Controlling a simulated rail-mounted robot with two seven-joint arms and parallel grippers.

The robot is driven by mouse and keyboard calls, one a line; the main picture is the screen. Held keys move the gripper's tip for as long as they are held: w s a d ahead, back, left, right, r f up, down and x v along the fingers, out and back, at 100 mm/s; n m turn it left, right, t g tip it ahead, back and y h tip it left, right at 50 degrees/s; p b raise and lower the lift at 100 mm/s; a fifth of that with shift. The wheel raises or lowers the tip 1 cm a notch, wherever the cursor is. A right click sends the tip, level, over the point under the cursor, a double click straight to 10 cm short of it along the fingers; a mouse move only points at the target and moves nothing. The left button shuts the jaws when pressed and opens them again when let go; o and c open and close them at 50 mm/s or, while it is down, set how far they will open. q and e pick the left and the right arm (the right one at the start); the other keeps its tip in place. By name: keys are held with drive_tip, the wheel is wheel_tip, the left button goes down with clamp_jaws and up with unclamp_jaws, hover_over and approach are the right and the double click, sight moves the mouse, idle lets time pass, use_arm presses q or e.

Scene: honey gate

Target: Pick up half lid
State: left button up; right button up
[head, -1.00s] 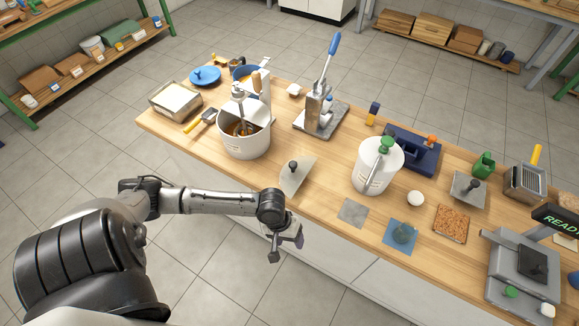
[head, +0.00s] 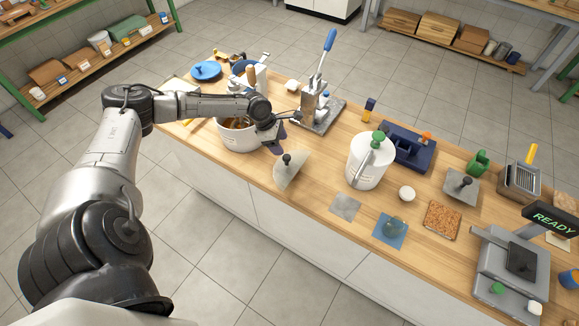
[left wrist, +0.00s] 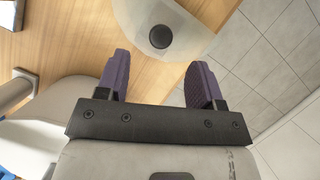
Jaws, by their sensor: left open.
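The half lid (head: 292,174) is a pale half-disc with a dark round knob, lying on the wooden table near its front edge. In the left wrist view the half lid (left wrist: 185,22) shows at the top, with its dark knob beyond the fingertips. My left gripper (head: 278,139) is above the table, just behind the half lid in the head view and beside the white pot. It is open and empty, with purple finger pads apart in the left wrist view (left wrist: 160,78). It is not touching the lid's knob. My right gripper is not in view.
A white pot (head: 238,138) with brown contents stands left of the gripper. A lever press (head: 318,112) stands behind. A white canister (head: 366,168) with a green knob stands to the right. A grey square (head: 346,207) lies on the table in front.

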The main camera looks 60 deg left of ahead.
sight(287, 156)
use_arm(q)
drive_tip(key=shift+x, duration=1.7)
drive_tip(key=shift+s+b+x, duration=0.15)
drive_tip(key=shift+b+x, duration=0.2)
drive_tip(key=shift+x, duration=0.95)
drive_tip(key=shift+s+b+x, duration=0.1)
drive_tip(key=shift+b+x, duration=0.2)
drive_tip(key=shift+x, duration=0.95)
drive_tip(key=shift+f, duration=0.1)
drive_tip(key=shift+a, duration=0.1)
drive_tip(key=shift+c, duration=0.8)
drive_tip(key=c, duration=0.9)
drive_tip(key=shift+o, duration=0.2)
